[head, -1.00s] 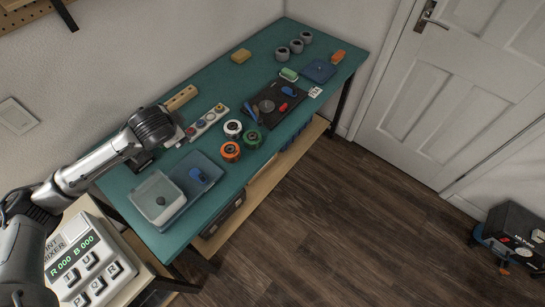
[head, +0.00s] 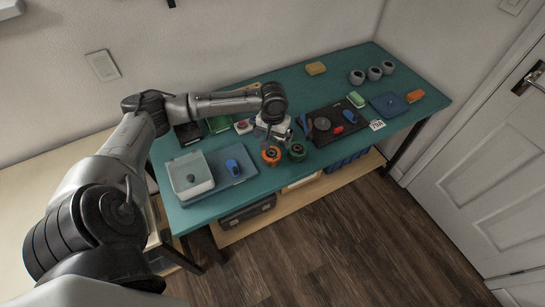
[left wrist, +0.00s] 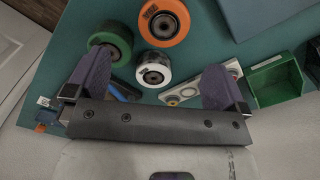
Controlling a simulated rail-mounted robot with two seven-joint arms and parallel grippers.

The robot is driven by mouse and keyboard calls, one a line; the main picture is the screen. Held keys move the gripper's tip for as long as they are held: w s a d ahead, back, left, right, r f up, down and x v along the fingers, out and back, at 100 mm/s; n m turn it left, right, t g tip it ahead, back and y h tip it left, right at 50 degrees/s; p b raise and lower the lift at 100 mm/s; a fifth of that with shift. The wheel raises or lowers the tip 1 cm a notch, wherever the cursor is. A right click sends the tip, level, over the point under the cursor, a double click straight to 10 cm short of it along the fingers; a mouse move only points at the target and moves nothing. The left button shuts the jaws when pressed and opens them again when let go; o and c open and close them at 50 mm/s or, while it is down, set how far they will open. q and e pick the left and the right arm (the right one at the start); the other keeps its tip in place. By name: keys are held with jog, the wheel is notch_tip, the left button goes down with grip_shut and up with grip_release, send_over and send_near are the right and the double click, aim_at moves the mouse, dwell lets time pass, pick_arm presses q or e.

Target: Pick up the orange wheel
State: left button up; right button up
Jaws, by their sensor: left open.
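The orange wheel (head: 271,155) stands on the teal workbench near its front edge, beside a green wheel (head: 297,151). In the left wrist view the orange wheel (left wrist: 165,22) is at the top, beyond a white wheel (left wrist: 153,70), with the green wheel (left wrist: 110,42) to the left. My left gripper (left wrist: 156,68) is open and empty, with its purple fingers spread either side of the white wheel's place in the picture. In the head view my left gripper (head: 277,133) hangs just behind the orange and green wheels and hides the white wheel. My right gripper is not in view.
A dark mat (head: 325,137) with tools lies to the right. A green bin (left wrist: 275,83) shows at right in the wrist view. The bench's front edge is close to the wheels.

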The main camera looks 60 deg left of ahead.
aim_at(271, 152)
pick_arm(q)
notch_tip(271, 152, down, 6)
jog(key=shift+r+b, duration=0.1)
jog(key=shift+b, duration=0.3)
jog(key=shift+s+a+f+b, duration=0.1)
jog(key=shift+f+b, duration=0.1)
jog(key=shift+f, duration=0.65)
jog(key=shift+s+d+f+b, duration=0.1)
jog(key=shift+f+b, duration=0.15)
jog(key=shift+f, duration=0.65)
jog(key=shift+s+a+f+b, duration=0.1)
jog(key=shift+f+b, duration=0.1)
jog(key=shift+f, duration=0.65)
jog(key=shift+c, duration=0.4)
jog(key=c, duration=1)
jog(key=shift+r, duration=0.15)
